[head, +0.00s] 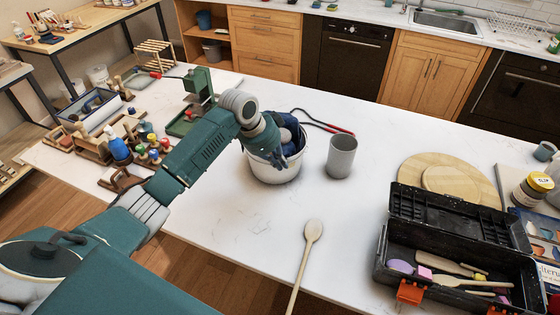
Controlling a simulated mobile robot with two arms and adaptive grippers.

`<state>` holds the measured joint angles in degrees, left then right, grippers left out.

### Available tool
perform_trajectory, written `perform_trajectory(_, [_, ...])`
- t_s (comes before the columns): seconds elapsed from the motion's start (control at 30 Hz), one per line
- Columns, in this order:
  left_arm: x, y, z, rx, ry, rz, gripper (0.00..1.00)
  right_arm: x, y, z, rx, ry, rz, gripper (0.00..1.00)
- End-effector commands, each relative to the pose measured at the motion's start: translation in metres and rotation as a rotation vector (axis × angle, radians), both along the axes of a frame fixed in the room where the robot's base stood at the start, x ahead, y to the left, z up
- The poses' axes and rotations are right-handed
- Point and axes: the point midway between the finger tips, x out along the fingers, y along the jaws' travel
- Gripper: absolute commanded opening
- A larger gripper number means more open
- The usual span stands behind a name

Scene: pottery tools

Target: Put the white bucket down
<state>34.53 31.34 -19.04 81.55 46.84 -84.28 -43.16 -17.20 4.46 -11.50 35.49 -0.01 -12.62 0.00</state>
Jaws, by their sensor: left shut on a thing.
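The white bucket (274,173) is near the middle of the white table in the head view, upright. My left arm reaches in from the left, and my left gripper (287,150) is at the bucket's top, shut on it. The wrist and hand hide part of the rim and opening, and the fingertips are hard to make out. Dark blue shapes show at the opening. I cannot tell whether the bucket's base touches the table or is slightly above it. My right gripper is not in view.
A grey cup (341,157) stands just right of the bucket. A red-and-black cable (325,127) lies behind. A wooden spoon (306,250) lies in front. An open black toolbox (455,250) and round wooden boards (450,178) are at right. The tabletop left of the spoon is clear.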

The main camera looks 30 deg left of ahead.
Motion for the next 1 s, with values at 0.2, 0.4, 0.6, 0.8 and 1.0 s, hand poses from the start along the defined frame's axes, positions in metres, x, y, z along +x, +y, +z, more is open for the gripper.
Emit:
perform_trajectory(0.2, [0.0, 0.0, -0.002, 0.0, -0.001, 0.0, 0.24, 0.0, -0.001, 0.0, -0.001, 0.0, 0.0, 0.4])
perform_trajectory(0.4, [0.0, 0.0, -0.002, 0.0, 0.0, 0.0, 0.25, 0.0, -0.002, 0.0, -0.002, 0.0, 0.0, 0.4])
perform_trajectory(0.6, [-0.001, 0.001, 0.004, 0.0, -0.002, 0.001, 0.25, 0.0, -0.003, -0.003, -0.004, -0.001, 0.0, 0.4])
perform_trajectory(0.8, [-0.012, 0.01, 0.033, 0.002, -0.006, 0.0, 0.25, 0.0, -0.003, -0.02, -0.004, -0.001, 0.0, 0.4])
perform_trajectory(1.0, [-0.027, 0.02, 0.073, 0.003, -0.006, 0.0, 0.25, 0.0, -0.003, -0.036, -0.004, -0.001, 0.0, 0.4])
